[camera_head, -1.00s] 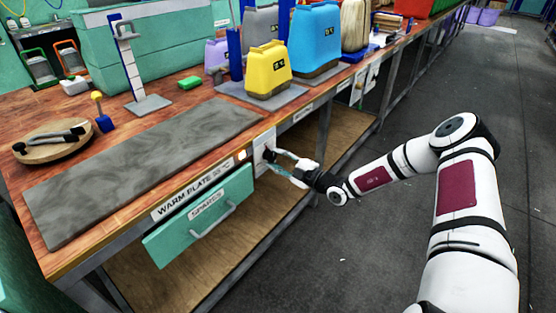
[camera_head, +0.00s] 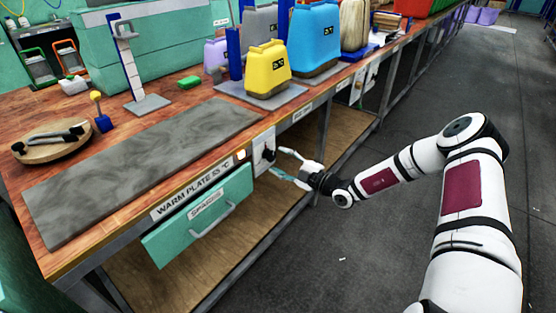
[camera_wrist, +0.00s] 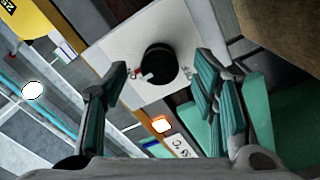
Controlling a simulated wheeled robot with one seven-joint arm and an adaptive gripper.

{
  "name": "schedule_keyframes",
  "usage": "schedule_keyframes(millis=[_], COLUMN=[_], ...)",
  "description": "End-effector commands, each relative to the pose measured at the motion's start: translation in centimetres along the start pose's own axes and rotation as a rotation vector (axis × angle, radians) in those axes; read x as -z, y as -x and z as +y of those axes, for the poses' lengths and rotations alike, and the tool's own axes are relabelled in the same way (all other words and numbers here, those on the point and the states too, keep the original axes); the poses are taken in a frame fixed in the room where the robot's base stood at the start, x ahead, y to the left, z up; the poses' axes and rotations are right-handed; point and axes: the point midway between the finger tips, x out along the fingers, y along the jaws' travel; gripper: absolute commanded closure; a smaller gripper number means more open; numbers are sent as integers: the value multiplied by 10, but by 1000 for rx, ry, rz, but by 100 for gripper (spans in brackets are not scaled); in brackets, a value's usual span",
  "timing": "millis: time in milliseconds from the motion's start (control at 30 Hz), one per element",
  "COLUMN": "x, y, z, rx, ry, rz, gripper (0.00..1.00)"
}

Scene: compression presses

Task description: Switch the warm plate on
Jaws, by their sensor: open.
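The warm plate (camera_head: 140,165) is a flat grey slab on the wooden bench, with its name label (camera_head: 192,190) on the front edge. Its switch panel (camera_head: 258,165) is white with a black round knob (camera_wrist: 158,62), beside the drawer. A red mark shows at the knob's left in the wrist view. A small lamp (camera_wrist: 161,125) near the panel glows orange-white. My gripper (camera_head: 277,162) is open and empty in front of the panel. In the wrist view, its fingers (camera_wrist: 160,80) stand on either side of the knob, apart from it.
A green drawer (camera_head: 205,215) labelled SPARES sits under the bench edge, left of the panel. Yellow (camera_head: 267,70) and blue (camera_head: 314,42) weights stand on the bench above. The grey floor (camera_head: 350,240) to the right is clear apart from my arm.

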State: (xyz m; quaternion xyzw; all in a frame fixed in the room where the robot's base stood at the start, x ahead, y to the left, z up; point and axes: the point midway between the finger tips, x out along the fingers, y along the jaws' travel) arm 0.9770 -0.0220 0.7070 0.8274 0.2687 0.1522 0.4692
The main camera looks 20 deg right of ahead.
Motion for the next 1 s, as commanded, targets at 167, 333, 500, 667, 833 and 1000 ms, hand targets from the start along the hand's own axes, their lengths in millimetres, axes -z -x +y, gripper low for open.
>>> schedule_keyframes(millis=[167, 333, 500, 667, 833, 1000], x=[-1, -1, -1, 0, 0, 0], y=[38, 71, 92, 100, 101, 101], z=[1, 1, 0, 0, 0, 0], rx=[-1, -1, 0, 0, 0, 0], ry=[0, 0, 0, 0, 0, 0], rz=[-3, -3, -3, 0, 0, -1], gripper=[47, 47, 47, 47, 47, 47])
